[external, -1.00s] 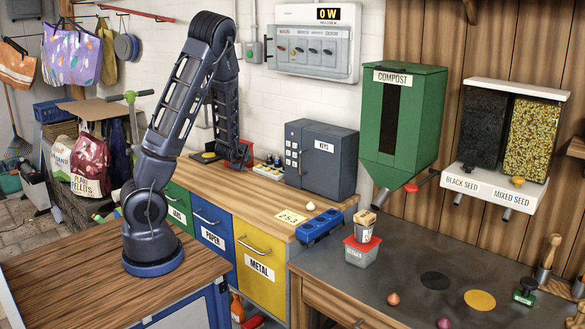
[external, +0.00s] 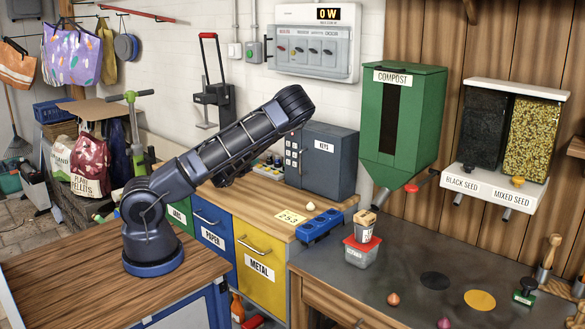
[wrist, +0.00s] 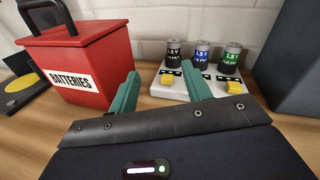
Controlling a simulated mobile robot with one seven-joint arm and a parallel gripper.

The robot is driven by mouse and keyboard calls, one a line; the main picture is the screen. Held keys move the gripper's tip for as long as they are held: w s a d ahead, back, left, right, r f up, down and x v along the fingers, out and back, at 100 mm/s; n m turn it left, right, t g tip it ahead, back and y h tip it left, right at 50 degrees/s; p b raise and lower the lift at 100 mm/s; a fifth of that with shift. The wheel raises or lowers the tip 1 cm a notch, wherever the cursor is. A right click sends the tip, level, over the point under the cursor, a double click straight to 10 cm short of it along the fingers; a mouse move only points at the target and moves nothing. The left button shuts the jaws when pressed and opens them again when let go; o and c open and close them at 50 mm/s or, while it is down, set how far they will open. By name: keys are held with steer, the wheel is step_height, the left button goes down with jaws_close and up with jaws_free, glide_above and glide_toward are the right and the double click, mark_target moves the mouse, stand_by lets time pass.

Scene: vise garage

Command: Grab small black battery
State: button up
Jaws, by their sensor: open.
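The small black battery (wrist: 174,52) stands upright on a white holder (wrist: 165,83) in the wrist view, leftmost in a row with a blue battery (wrist: 202,54) and a green battery (wrist: 231,57). My gripper (wrist: 160,76) is open with its teal fingers apart and nothing between them. It is in front of the holder, with the black battery beyond and between the fingers; the right fingertip is near the holder's front. In the external view the white holder (external: 268,171) shows partly beside the grey keys cabinet; my gripper and the black battery are hidden there.
A red box labelled BATTERIES (wrist: 78,65) with a dark handle stands close left of my gripper. The grey keys cabinet (external: 322,160) stands right of the holder. A white wall is close behind. The wooden counter has bare room in front.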

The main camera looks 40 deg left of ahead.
mark_target(268, 155)
steer(key=m, duration=0.1)
steer(key=d+m+t+h, duration=0.1)
steer(key=m, duration=0.1)
steer(key=shift+w+d+r, duration=0.1)
steer(key=shift+w, duration=0.25)
steer(key=shift+w+a, duration=0.25)
steer(key=shift+w, duration=1.45)
steer(key=shift+w+a, duration=0.2)
steer(key=shift+w, duration=1.55)
steer(key=shift+w+a, duration=0.25)
steer(key=shift+w, duration=1.45)
steer(key=shift+c, duration=0.2)
jaws_close()
